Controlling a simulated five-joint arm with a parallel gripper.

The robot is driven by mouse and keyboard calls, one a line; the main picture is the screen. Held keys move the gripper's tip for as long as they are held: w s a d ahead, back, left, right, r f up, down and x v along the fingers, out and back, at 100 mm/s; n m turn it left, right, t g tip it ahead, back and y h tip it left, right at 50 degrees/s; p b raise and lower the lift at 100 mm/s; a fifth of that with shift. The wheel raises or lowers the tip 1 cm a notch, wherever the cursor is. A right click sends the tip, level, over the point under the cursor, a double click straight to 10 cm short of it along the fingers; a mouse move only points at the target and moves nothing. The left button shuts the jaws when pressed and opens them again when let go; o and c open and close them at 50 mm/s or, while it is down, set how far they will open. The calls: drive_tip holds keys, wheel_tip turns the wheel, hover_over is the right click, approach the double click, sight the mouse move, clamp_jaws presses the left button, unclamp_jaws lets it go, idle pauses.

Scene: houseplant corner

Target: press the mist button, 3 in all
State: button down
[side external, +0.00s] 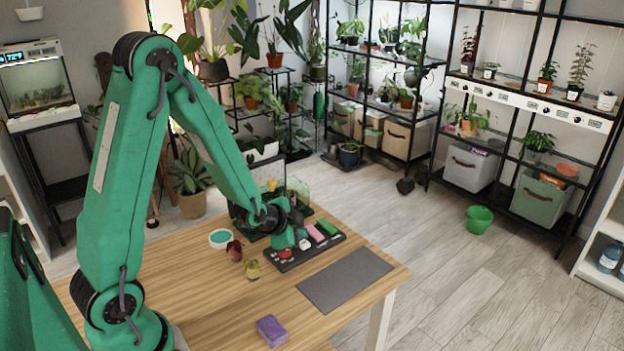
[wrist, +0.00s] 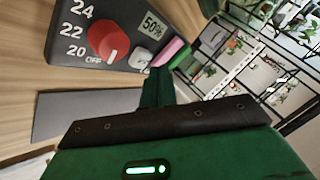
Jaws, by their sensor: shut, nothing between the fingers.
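A dark control panel (side external: 322,246) lies on the wooden table. It carries a red dial (wrist: 108,41) marked OFF, 20, 22 and 24, a small 50% display (wrist: 151,24), a pale grey button (wrist: 141,58), a pink button (wrist: 169,50) and a green button (wrist: 181,57). In the side view the pink (side external: 315,233) and green (side external: 328,227) buttons show at its right. I cannot read which button is for mist. My gripper (wrist: 160,72) is shut and empty, its tips beside the grey and pink buttons. I cannot tell whether they touch.
A grey mat (side external: 345,279) lies right of the panel and a purple block (side external: 271,331) near the front. A clear case (side external: 296,190) stands behind.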

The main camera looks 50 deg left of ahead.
drive_tip(key=shift+d+f, duration=0.1)
drive_tip(key=shift+f, duration=0.85)
idle(1.3)
drive_tip(key=shift+r, duration=0.1)
idle(0.3)
drive_tip(key=shift+r, duration=0.85)
drive_tip(key=shift+r, duration=0.1)
drive_tip(key=shift+r, duration=2.4)
idle(0.9)
wheel_tip(320, 180, up, 4)
drive_tip(key=shift+f, duration=0.1)
idle(0.4)
drive_tip(key=shift+f, duration=0.1)
